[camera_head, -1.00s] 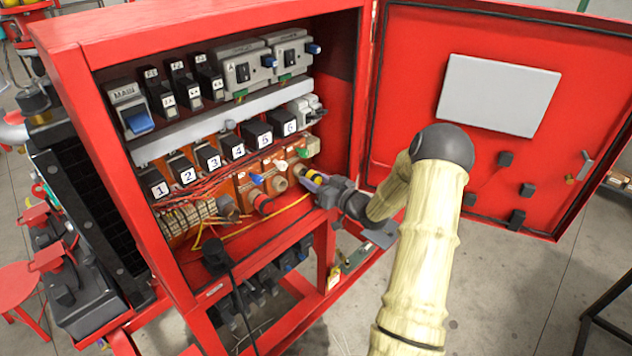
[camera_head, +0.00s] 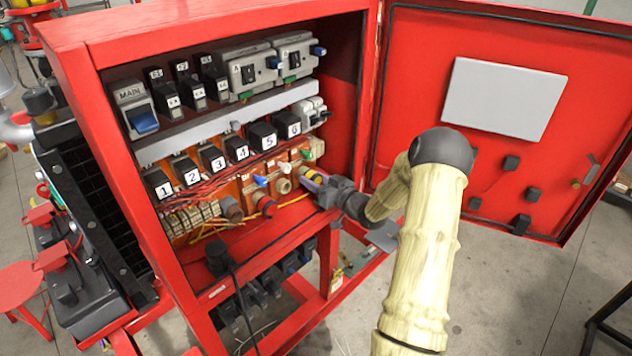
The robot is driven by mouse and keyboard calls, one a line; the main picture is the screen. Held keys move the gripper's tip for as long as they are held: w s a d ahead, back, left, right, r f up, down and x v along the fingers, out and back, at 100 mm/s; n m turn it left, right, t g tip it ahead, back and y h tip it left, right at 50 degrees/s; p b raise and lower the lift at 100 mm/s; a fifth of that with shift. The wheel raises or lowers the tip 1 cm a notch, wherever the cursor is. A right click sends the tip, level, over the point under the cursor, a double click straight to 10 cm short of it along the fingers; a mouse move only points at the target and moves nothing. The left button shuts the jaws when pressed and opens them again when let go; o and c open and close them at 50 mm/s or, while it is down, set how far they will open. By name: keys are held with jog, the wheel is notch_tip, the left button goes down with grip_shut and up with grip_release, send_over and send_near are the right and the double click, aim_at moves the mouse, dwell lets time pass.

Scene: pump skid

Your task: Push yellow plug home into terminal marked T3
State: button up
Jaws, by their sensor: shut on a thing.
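My gripper (camera_head: 322,184) is inside the lower right of the open red cabinet (camera_head: 215,293), shut on the yellow plug (camera_head: 322,188). Only a small part of the plug shows between the dark fingers. The plug is at the rightmost round terminal (camera_head: 308,174) on the orange panel. I cannot tell how deep it sits. To its left are a pale round terminal (camera_head: 283,186) and one with a red end (camera_head: 265,204). The terminal markings are too small to read, so I cannot tell which is T3.
Red and yellow wires (camera_head: 215,190) run at left. The open door (camera_head: 420,120) is close on the right of my arm.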

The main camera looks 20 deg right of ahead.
jog(key=shift+w+a+r, duration=0.1)
jog(key=shift+w, duration=0.05)
jog(key=o, duration=0.9)
jog(key=shift+o, duration=0.7)
jog(key=shift+w, duration=0.15)
jog(key=shift+s, duration=0.25)
jog(key=shift+s+d+f+b, duration=0.2)
jog(key=shift+s+d+b, duration=0.05)
jog(key=shift+s+b, duration=0.1)
jog(key=b+v, duration=0.4)
jog(key=v, duration=1.2)
jog(key=shift+r+b, duration=0.15)
jog(key=shift+b, duration=0.15)
jog(key=shift+s, duration=0.15)
